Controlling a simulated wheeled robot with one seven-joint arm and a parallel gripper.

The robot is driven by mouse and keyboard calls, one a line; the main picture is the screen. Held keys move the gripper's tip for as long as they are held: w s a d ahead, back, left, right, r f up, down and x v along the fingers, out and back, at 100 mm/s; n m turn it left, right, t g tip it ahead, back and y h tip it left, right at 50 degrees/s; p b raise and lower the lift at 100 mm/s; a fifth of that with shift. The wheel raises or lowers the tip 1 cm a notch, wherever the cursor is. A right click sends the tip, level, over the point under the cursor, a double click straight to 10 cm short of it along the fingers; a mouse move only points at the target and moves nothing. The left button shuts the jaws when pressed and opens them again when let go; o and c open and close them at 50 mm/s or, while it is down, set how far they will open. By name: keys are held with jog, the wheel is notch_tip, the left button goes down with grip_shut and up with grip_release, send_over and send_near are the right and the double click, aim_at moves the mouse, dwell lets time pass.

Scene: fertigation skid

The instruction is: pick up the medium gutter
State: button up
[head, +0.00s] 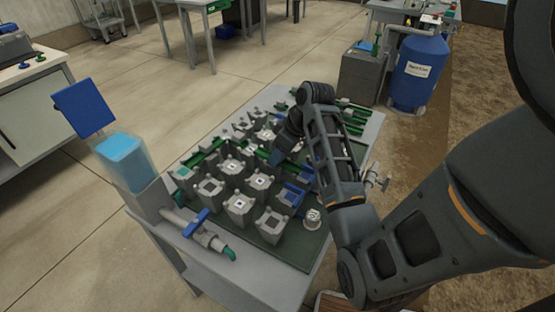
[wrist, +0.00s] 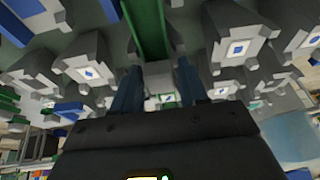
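My gripper (wrist: 157,72) shows in the wrist view with its two blue fingers apart. A green gutter (wrist: 150,28) lies beyond the fingertips, in line with the gap between them, among grey blocks. I see no contact between fingers and gutter. In the head view my gripper (head: 279,153) is low over the middle of the table, partly hidden by my arm. Several green gutters (head: 356,113) lie at the table's back right, and a green piece (head: 203,157) shows at the left among the blocks. I cannot tell which one is the medium gutter.
Several grey blocks (head: 241,207) with marked tops crowd the table (head: 272,291) around my gripper. A clear container of blue liquid (head: 124,160) and a pipe with a blue valve handle (head: 196,223) stand at the left edge. A blue tank (head: 418,75) stands behind.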

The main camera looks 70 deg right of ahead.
jog(key=c, duration=0.7)
jog(key=shift+r, duration=0.1)
